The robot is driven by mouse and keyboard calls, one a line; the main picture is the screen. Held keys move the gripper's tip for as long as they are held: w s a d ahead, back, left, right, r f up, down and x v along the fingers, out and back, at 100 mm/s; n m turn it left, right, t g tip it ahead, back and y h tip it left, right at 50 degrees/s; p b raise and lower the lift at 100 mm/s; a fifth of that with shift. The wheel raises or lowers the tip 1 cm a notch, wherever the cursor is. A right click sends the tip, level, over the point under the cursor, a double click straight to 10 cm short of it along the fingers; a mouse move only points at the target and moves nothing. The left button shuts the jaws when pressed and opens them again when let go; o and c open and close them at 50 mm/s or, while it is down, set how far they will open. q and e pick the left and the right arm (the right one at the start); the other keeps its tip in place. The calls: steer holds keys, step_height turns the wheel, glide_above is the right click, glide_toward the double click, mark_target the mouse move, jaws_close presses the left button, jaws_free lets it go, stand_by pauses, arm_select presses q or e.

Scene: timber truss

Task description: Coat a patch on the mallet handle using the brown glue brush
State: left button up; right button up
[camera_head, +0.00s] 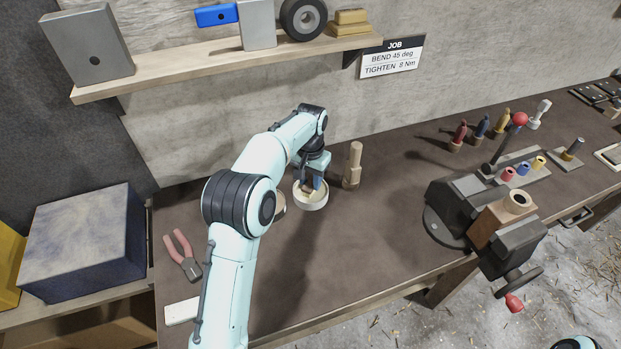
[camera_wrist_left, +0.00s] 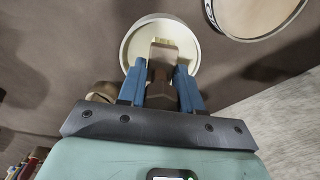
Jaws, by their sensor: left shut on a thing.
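My left gripper (camera_head: 311,184) is shut on the brown glue brush (camera_wrist_left: 158,76), its two blue fingers on either side of the handle. The brush points down into a round white dish (camera_head: 311,203) with cream-coloured contents, and its tip is over or in them. The dish also shows in the wrist view (camera_wrist_left: 127,50). I cannot tell for sure which thing is the mallet. A pale wooden upright piece (camera_head: 354,160) stands just right of the dish, and a wooden block with a round pale top (camera_head: 493,229) sits in the vise. My right gripper is out of view.
A second round dish (camera_head: 279,203) is partly hidden behind my left arm. Red-handled pliers (camera_head: 182,257) lie at the left. The dark vise (camera_head: 455,209) stands at the bench's front right, with several tools behind it. A shelf (camera_head: 220,62) overhangs the back. The middle bench is clear.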

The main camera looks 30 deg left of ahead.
arm_select(q)
steer(key=shift+w+r+p, duration=0.1)
steer(key=shift+r+p, duration=0.95)
steer(key=shift+r, duration=2.45)
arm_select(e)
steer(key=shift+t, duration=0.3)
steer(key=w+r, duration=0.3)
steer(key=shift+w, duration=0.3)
